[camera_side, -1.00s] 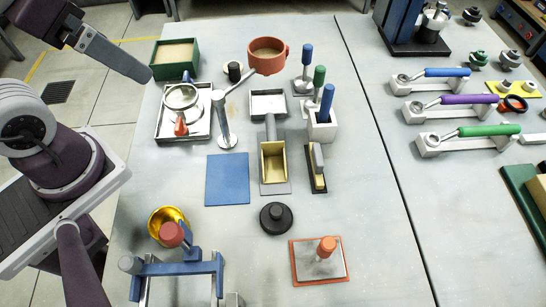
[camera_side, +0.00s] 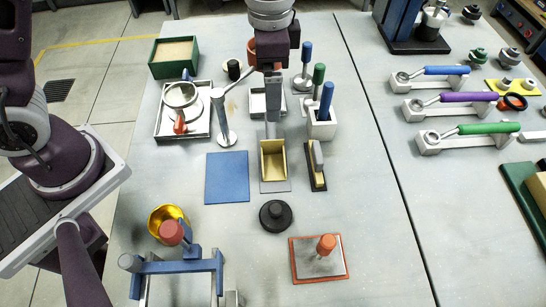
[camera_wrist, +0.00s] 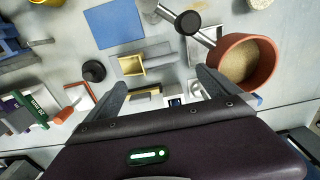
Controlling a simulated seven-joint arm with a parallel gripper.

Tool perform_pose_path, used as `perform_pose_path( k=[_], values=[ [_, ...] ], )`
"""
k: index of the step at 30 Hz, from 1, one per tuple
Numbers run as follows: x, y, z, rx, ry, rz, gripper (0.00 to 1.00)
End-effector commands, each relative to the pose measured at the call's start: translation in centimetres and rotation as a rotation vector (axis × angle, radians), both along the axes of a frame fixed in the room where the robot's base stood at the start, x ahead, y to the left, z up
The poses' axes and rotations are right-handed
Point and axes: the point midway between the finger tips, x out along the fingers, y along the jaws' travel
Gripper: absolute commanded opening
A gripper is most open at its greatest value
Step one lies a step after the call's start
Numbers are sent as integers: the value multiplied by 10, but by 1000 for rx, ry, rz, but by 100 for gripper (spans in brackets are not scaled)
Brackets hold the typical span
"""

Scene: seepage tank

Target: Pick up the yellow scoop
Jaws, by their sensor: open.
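The yellow scoop (camera_side: 273,162) rests on a grey mat in the middle of the table. It has an open box-shaped bowl and a grey handle pointing toward the back. In the wrist view the scoop (camera_wrist: 131,65) lies just beyond my fingertips, towards the left finger. My gripper (camera_side: 272,100) hangs from above over the handle end, fingers down. In the wrist view my gripper (camera_wrist: 161,77) is open, its two fingers spread wide with nothing between them. The side view does not clearly show the height of the fingertips above the handle, and my gripper partly hides the handle.
A metal post with a lever (camera_side: 222,120) stands close on the left. A grey block holding coloured-handled tools (camera_side: 321,130) is close on the right. A terracotta pot (camera_wrist: 247,60) is behind my gripper. A blue mat (camera_side: 228,178) and black knob (camera_side: 276,216) lie nearer the front.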

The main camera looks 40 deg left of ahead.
Motion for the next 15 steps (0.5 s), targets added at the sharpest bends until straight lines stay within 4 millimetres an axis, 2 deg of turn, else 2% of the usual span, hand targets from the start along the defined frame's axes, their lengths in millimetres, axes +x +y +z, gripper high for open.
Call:
perform_pose_path(
  k=[3,11,15],
  values=[
    [-2,0,-31,2,6,1,100],
    [-1,1,-69,1,3,2,100],
    [-2,1,-100,2,5,3,100]
  ],
)
